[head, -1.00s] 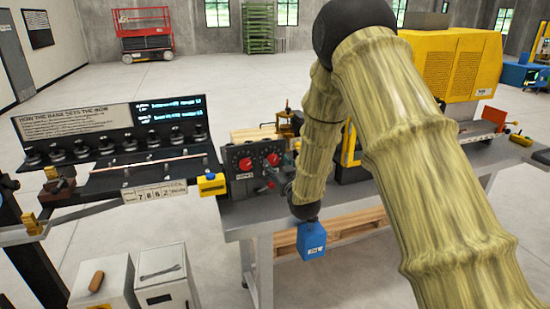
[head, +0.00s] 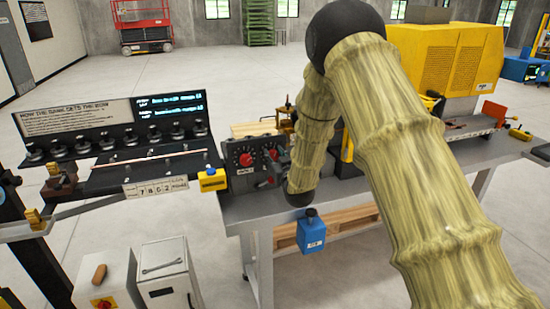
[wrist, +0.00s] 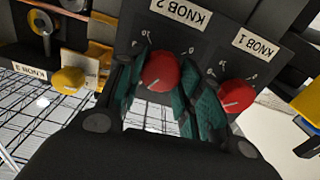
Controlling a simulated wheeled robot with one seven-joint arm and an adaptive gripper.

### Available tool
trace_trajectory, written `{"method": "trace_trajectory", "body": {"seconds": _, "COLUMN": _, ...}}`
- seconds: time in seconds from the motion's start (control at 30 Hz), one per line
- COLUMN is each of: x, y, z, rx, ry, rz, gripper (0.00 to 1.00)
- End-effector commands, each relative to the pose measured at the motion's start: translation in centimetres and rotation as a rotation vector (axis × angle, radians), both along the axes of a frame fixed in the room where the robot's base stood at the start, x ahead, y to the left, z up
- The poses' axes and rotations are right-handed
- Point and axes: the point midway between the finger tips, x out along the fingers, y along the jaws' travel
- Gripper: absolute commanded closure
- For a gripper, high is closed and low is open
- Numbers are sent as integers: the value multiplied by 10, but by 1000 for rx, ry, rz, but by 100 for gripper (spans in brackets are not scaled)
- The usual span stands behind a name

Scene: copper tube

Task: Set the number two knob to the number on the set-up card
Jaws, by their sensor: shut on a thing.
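The number two knob (wrist: 163,72) is red with a white pointer line aimed toward the lower left of the wrist view. It sits under a KNOB 2 label on a dark panel (head: 232,178). My gripper (wrist: 160,90) is shut on this knob, with a teal finger on either side. In the head view my gripper (head: 278,168) is at the panel's right knob and mostly covers it. The red number one knob (wrist: 236,97) is beside it, free; it also shows in the head view (head: 246,160). A white card with digits (head: 155,187) stands left; its small print is unreadable.
A yellow block (head: 212,180) stands just left of the panel. A yellow machine (head: 450,60) stands right.

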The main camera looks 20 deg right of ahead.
Motion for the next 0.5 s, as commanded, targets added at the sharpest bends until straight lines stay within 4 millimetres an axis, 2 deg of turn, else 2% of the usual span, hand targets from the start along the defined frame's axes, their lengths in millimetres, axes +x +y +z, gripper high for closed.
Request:
{"method": "trace_trajectory", "body": {"seconds": 0.27, "x": 0, "y": -1, "z": -1, "rx": 38, "ry": 0, "rz": -2, "gripper": 88}}
{"method": "trace_trajectory", "body": {"seconds": 0.5, "x": 0, "y": -3, "z": -4, "rx": 172, "ry": 3, "rz": -3, "gripper": 88}}
